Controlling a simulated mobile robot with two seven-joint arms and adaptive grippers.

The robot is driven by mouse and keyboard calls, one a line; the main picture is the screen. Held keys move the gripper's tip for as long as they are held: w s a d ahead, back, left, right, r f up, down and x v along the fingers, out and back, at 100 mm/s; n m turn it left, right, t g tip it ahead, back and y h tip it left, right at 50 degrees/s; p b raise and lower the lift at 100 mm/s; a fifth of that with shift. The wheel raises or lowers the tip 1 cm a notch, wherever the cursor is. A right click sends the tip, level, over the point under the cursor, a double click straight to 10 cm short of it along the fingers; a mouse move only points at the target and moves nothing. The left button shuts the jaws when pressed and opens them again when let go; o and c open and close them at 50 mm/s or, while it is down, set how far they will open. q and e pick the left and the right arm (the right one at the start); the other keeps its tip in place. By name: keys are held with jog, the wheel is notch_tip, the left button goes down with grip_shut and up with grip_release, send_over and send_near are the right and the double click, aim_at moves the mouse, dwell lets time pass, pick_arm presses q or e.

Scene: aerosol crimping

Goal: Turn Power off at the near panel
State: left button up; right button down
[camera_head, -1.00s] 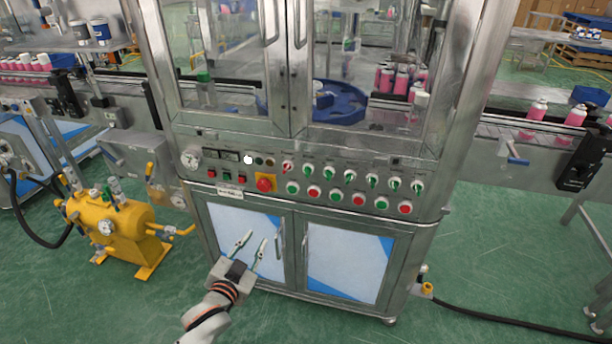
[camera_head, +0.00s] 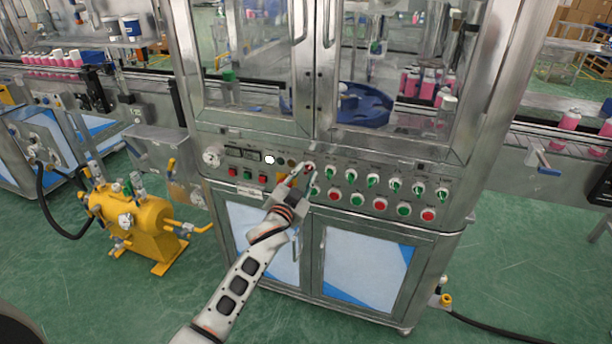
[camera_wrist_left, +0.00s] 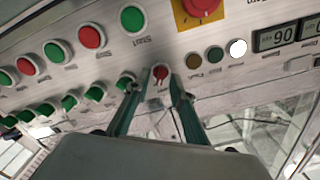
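The near panel (camera_head: 228,152) is the metal control strip on the front of the machine. A red rotary knob (camera_head: 309,166), apparently the Power switch, sits at the left end of the top row of knobs. It also shows in the left wrist view (camera_wrist_left: 160,73), with its label unreadable. My left gripper (camera_head: 306,175) is at the panel with its fingers apart. In the left wrist view the fingertips (camera_wrist_left: 156,86) are on either side of the red knob, with gaps visible. I cannot tell whether they touch it. My right gripper is out of view.
Green selector knobs (camera_wrist_left: 69,102) run along beside the red knob. A red emergency button on a yellow plate (camera_wrist_left: 200,8) and several green and red push buttons (camera_head: 357,199) are close by. A yellow tank (camera_head: 130,225) stands on the floor at left.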

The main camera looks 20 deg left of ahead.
pick_arm(q)
jog(key=shift+w, duration=0.3)
grip_shut()
